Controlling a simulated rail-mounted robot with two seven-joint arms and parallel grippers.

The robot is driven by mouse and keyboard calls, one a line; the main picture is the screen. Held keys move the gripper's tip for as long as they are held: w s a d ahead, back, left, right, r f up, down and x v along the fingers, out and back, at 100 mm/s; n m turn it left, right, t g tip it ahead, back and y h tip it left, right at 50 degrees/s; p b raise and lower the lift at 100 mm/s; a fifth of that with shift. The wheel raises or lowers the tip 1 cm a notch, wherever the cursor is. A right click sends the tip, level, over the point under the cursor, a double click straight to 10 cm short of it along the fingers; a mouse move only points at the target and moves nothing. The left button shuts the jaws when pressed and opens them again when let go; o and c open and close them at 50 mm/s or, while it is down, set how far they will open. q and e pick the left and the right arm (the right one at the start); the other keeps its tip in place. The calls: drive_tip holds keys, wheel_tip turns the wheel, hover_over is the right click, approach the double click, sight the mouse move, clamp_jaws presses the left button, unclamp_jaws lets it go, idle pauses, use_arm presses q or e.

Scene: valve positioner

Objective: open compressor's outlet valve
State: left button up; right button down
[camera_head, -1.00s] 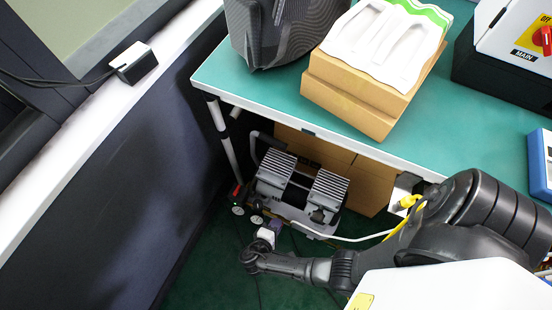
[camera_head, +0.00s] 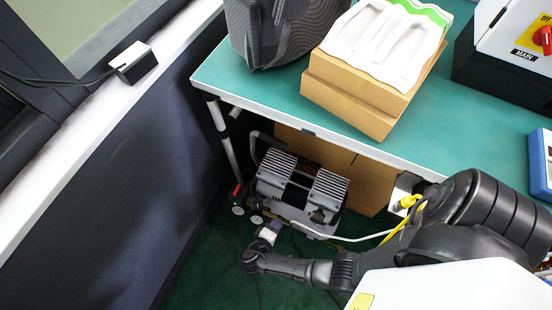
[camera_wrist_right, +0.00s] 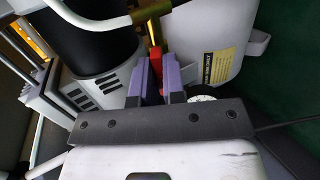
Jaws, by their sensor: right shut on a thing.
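The compressor (camera_head: 300,190) stands on the green floor under the table, with ribbed silver cylinder heads and a carry handle. Its white tank (camera_wrist_right: 205,45) and black motor (camera_wrist_right: 92,35) show in the right wrist view. The outlet valve's red handle (camera_wrist_right: 156,84) sits below a brass fitting (camera_wrist_right: 154,57), between the purple fingers of my right gripper (camera_wrist_right: 158,78). The gripper is shut on this handle. My left gripper is out of view.
The green tabletop (camera_head: 240,85) overhangs the compressor, with a table leg (camera_head: 224,140) at its left. Cardboard boxes (camera_head: 370,185) stand behind it. A white hose (camera_head: 335,237) runs right from it. A round gauge (camera_wrist_right: 203,99) is close beside the fingers. The dark wall panel (camera_head: 120,190) is at left.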

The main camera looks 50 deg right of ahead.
drive_tip(key=c, duration=1.2)
unclamp_jaws()
